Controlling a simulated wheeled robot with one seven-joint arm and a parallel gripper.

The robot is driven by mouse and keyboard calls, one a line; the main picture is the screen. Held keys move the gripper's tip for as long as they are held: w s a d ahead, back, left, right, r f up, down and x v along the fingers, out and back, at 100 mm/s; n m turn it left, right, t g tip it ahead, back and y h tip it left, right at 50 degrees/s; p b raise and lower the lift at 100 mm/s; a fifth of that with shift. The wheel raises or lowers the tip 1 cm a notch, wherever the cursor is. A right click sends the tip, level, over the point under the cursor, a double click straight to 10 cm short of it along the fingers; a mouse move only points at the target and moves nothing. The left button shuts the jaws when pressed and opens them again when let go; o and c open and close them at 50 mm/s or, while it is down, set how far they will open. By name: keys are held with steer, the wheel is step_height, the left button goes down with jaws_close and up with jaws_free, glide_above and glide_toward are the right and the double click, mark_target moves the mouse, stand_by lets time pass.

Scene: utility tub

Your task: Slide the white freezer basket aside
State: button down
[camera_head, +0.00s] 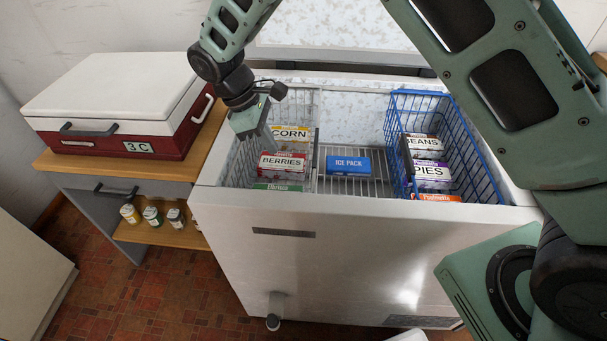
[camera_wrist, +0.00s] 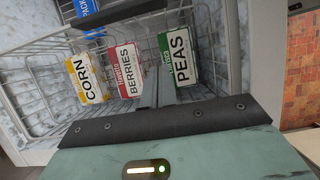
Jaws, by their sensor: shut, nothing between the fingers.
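The white freezer basket (camera_head: 303,104) hangs in the left part of the open chest freezer, and its wire mesh fills much of the wrist view (camera_wrist: 42,112). It holds a corn box (camera_head: 291,134), a berries box (camera_head: 283,164) and a green peas box, readable in the wrist view (camera_wrist: 178,59). A dark grip bar (camera_wrist: 122,14) lies along its inner side. My gripper (camera_head: 268,146) is shut and empty. Its fingers (camera_wrist: 165,93) point down over the basket's left part, beside the berries box; whether they touch anything I cannot tell.
A blue wire basket (camera_head: 464,130) with several food boxes hangs at the right. Between the baskets, a blue ice pack (camera_head: 348,165) lies lower on a rack. A red and white cooler (camera_head: 120,104) stands on the wooden counter at left. The freezer's front wall (camera_head: 350,240) borders the opening.

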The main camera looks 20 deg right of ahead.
steer(key=x, duration=0.9)
steer(key=shift+d+f, duration=0.15)
steer(key=shift+f, duration=0.25)
steer(key=shift+s+d, duration=0.2)
steer(key=shift+d, duration=0.35)
steer(key=shift+s+d, duration=0.2)
steer(key=shift+d, duration=0.35)
steer(key=shift+s+d+f+p, duration=0.15)
steer(key=shift+s+d+p, duration=0.15)
steer(key=shift+d, duration=0.5)
steer(key=s+d+p, duration=0.1)
steer(key=s+d, duration=0.2)
steer(key=d, duration=0.5)
steer(key=s+d+p, duration=0.1)
steer(key=s+d, duration=0.3)
steer(key=d, duration=0.5)
steer(key=shift+s+d+p, duration=0.15)
steer(key=shift+d+p, duration=0.05)
steer(key=shift+p, duration=0.15)
